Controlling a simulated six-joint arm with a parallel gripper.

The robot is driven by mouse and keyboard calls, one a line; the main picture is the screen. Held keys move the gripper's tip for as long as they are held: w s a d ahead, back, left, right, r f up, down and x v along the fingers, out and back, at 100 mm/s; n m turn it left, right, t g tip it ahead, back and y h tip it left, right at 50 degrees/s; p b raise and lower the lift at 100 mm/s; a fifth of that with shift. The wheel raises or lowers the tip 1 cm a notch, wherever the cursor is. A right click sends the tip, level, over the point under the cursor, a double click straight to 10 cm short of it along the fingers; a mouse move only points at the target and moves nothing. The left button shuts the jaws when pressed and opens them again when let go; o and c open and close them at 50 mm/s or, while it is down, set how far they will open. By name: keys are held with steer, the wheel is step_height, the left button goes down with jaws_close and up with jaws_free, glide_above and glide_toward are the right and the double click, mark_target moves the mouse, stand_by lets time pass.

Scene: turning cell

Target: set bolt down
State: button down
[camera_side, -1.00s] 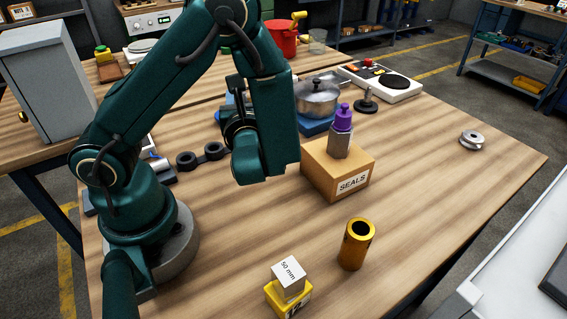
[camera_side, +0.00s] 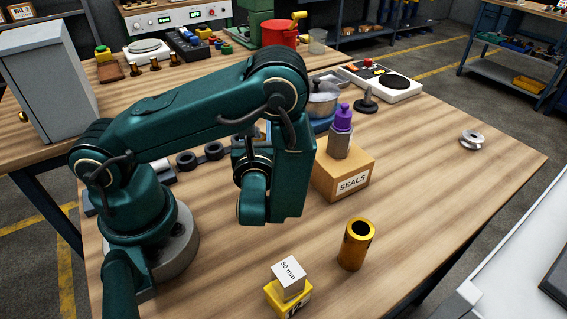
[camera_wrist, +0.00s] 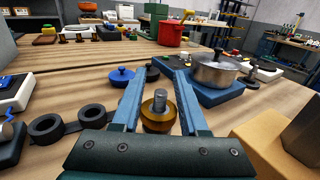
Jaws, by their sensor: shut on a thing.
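In the wrist view, my gripper (camera_wrist: 157,108) has its two blue fingers on either side of a bolt (camera_wrist: 160,101). The bolt has a grey upright shank above a round brass-coloured part between the fingers. The gripper is shut on it. The lower end of the bolt is hard to make out, and I cannot tell whether it touches the table (camera_wrist: 50,75). In the side view my own arm covers the fingers and the bolt.
A SEALS box (camera_side: 343,178) carries a purple-capped bottle (camera_side: 342,120). Nearby are a pot (camera_side: 322,100), two black rings (camera_wrist: 70,122) and a blue lidded thing (camera_wrist: 120,76). A brass tube (camera_side: 356,246) and a 50 mm block (camera_side: 289,275) stand in front. The right side is mostly clear.

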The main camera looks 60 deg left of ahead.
steer(key=shift+f, duration=0.8)
steer(key=shift+f, duration=0.15)
steer(key=shift+c, duration=2.2)
jaws_free()
